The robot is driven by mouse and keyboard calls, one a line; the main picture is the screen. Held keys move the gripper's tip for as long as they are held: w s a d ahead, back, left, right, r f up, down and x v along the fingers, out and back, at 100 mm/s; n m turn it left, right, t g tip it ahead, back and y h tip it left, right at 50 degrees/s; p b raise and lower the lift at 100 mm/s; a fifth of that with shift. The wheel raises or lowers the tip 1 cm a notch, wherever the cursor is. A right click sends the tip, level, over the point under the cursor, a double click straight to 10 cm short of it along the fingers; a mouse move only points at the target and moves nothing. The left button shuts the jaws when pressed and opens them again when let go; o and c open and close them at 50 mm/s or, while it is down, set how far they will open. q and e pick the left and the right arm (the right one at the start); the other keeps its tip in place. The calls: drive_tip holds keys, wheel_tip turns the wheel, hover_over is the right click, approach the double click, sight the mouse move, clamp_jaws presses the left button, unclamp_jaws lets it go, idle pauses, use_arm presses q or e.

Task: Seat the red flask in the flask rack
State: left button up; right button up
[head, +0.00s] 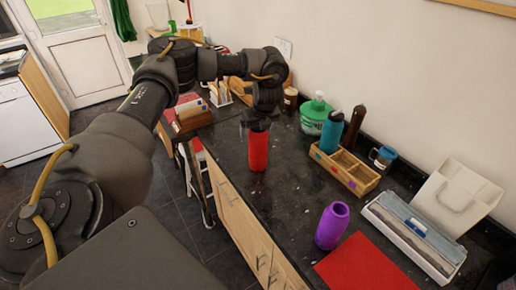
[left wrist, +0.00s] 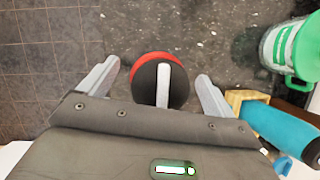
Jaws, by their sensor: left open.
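The red flask (head: 258,150) stands upright on the dark counter near its front edge. In the left wrist view its black lid with a pale handle strip and red rim (left wrist: 150,62) shows from above. My left gripper (head: 257,122) is directly over the flask, its open fingers (left wrist: 158,85) on either side of the lid with gaps. The wooden flask rack (head: 362,181) stands to the right against the wall side. My right gripper is not in view.
A purple flask (head: 332,226) stands nearer, beside a red mat (head: 366,265). A green-lidded jug (head: 316,113) is left of the rack, a blue mug (head: 383,157) right. A white-and-grey box (head: 415,232) lies at right. Counter between flask and rack is clear.

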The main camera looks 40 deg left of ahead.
use_arm(q)
drive_tip(key=shift+f, duration=0.15)
drive_tip(key=shift+d, duration=0.1)
drive_tip(key=shift+c, duration=0.9)
drive_tip(key=c, duration=1.5)
